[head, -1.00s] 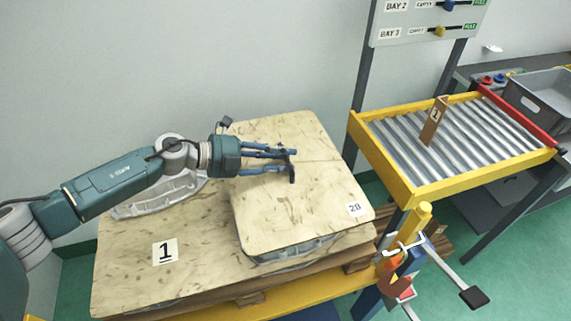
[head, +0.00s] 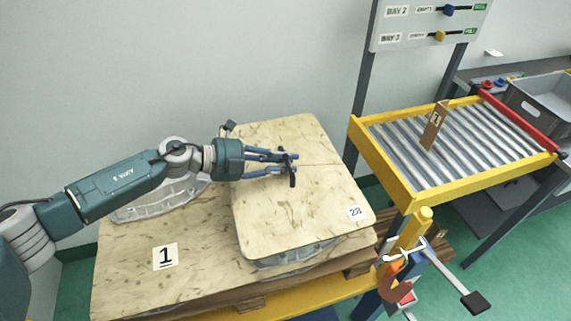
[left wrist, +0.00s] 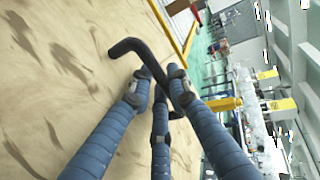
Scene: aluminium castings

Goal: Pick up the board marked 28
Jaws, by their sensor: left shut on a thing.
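The board marked 28 (head: 290,215) is a pale speckled sheet with a white label near its front right corner. It lies on grey castings (head: 290,258), of which only the edges show. My left gripper (head: 290,165) is over the middle of this board. Its blue fingers are shut on a black bent handle, which also shows in the left wrist view (left wrist: 135,47). The handle's foot is hidden, so I cannot see how it joins the board. The board looks level and close to the castings. My right gripper is not in view.
A larger board marked 1 (head: 125,265) lies below, with another casting (head: 150,204) at its back left. A yellow-framed roller conveyor (head: 400,180) with a small brown marker (head: 434,126) stands right. A yellow post (head: 415,228) with fittings stands at the front right.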

